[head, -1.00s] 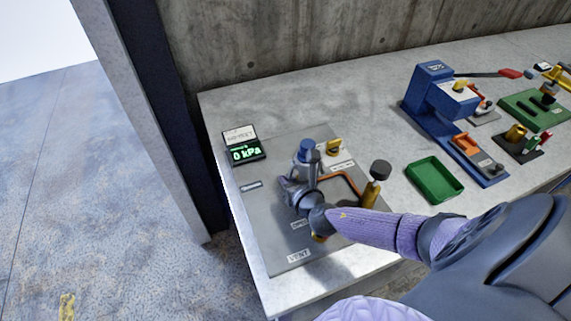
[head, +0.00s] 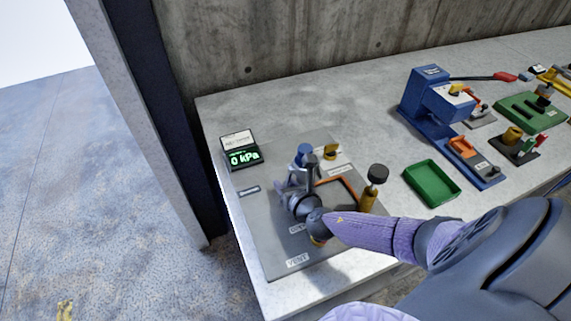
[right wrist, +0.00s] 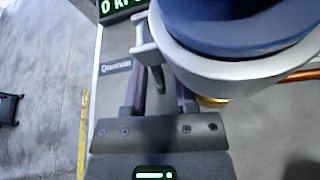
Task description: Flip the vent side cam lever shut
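The blue-capped vessel (head: 304,150) stands on the grey panel (head: 262,215). In the right wrist view, its large blue cap with a pale grey rim (right wrist: 240,22) fills the upper right. A grey lever-like arm (right wrist: 147,50) sticks out beside that rim and reaches down toward the gap between my right fingers. My right gripper (head: 292,186) is low at the vessel's near side, and in the right wrist view its fingers (right wrist: 160,92) stand apart. I cannot tell whether they touch the lever. The wrist hides part of the vessel's front. My left gripper is out of view.
A 0 kPa display (head: 243,157) stands at the panel's back left. A yellow knob (head: 331,152), an orange pipe (head: 343,185) and a black-topped brass post (head: 377,173) are right of the vessel. A green tray (head: 432,183) and blue press (head: 430,95) stand further right.

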